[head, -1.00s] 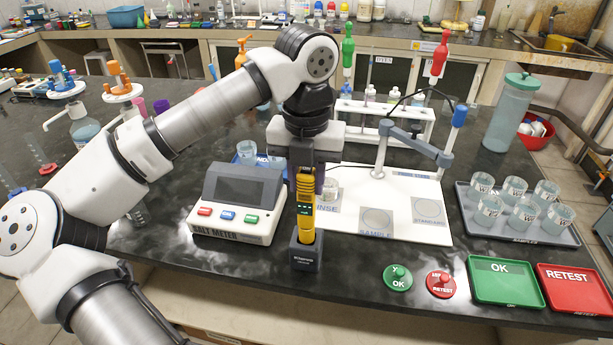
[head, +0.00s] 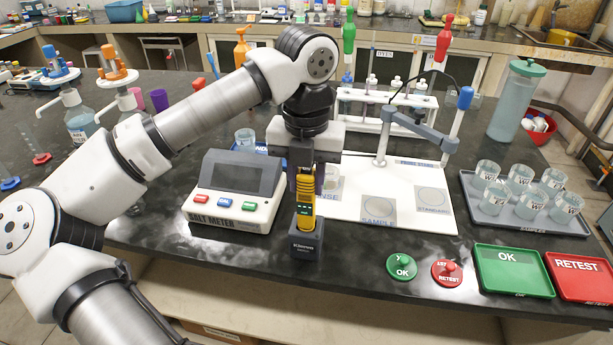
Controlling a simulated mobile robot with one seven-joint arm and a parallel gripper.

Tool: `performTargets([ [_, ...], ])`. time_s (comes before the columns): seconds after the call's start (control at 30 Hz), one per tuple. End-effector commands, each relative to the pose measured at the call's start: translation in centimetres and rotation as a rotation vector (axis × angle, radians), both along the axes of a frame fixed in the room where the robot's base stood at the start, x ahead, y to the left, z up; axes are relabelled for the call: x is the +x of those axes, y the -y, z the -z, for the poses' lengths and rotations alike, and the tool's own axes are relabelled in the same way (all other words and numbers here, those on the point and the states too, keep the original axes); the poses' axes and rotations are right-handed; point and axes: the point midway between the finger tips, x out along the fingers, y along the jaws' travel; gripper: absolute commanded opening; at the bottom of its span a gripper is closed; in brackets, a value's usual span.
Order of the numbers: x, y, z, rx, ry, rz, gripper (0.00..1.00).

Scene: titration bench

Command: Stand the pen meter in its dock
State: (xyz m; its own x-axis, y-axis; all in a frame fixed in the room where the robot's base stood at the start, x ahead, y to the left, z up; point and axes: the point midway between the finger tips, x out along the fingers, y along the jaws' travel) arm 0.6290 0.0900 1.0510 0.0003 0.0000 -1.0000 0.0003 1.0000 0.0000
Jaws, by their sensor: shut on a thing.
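The yellow and dark pen meter (head: 305,200) is upright, with its lower end in the opening of the small dark dock (head: 305,241). My gripper (head: 305,172) points down over the dock and is shut on the upper part of the pen meter. The dock stands on the dark bench near its front edge. How deep the meter's tip sits inside the dock is hidden by the dock walls.
The salt meter (head: 233,195) stands close on the left of the dock. A white board (head: 345,205) with marked places lies behind on the right. OK (head: 401,267) and RETEST (head: 446,273) discs, a green tray (head: 512,271) and a tray of beakers (head: 485,209) are farther right.

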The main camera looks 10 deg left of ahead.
Motion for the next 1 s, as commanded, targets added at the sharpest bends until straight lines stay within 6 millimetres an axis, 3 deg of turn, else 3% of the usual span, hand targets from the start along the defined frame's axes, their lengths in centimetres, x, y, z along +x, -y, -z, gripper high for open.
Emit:
performTargets([
  [0.6,0.0,0.0,2.6,0.000,0.000,0.000,0.00],
  [0.9,0.0,0.0,2.6,0.000,0.000,0.000,0.00],
  [0.93,0.0,0.0,2.6,0.000,0.000,0.000,0.31],
  [1.0,0.0,0.0,2.6,0.000,0.000,0.000,0.40],
])
